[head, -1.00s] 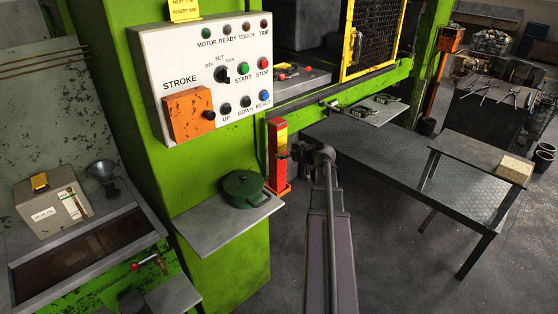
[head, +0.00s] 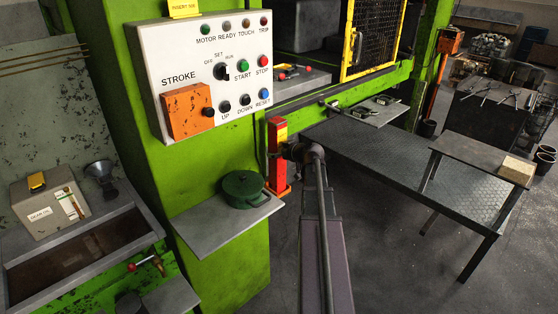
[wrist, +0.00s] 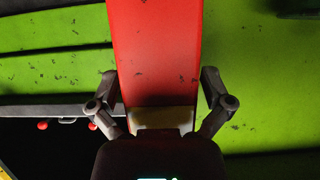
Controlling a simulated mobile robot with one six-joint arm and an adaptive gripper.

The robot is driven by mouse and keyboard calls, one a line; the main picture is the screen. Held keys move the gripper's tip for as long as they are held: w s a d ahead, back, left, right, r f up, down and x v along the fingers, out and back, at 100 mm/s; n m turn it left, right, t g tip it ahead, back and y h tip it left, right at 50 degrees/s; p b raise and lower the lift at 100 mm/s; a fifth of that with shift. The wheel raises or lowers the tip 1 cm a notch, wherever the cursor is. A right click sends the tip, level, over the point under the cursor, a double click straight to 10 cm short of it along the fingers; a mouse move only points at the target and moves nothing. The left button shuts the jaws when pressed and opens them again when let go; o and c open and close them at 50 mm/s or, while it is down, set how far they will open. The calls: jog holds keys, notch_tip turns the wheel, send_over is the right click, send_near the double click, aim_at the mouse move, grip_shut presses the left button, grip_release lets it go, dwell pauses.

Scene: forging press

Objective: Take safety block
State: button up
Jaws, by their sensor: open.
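The safety block (head: 276,160) is a tall red upright piece with a yellow part near its top. It stands in an orange-red holder on the side of the green press column. In the wrist view the red block (wrist: 160,50) runs up the middle of the picture. My gripper (wrist: 158,78) is open, with one finger at each side of the block and the block's face between them. Whether the fingers touch it is not clear. In the head view my gripper (head: 290,152) is at the block's right side, partly covering it; the fingertips are hidden there.
The control panel (head: 210,75) is above left of the block. A metal platform (head: 400,175) and a small table (head: 485,155) stand to the right.

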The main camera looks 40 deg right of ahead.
dwell(0.4)
jog(key=c, duration=1.2)
jog(key=shift+r, duration=0.2)
jog(key=shift+r+p, duration=1.6)
jog(key=shift+p, duration=0.25)
jog(key=s+d, duration=0.2)
jog(key=s, duration=0.2)
jog(key=s+d+r+p, duration=0.1)
jog(key=s+d, duration=0.2)
jog(key=s, duration=0.2)
jog(key=s+d, duration=0.2)
jog(key=s, duration=0.3)
jog(key=shift+s+d+r, duration=0.1)
jog(key=shift+d+r, duration=0.1)
jog(key=shift+d, duration=0.1)
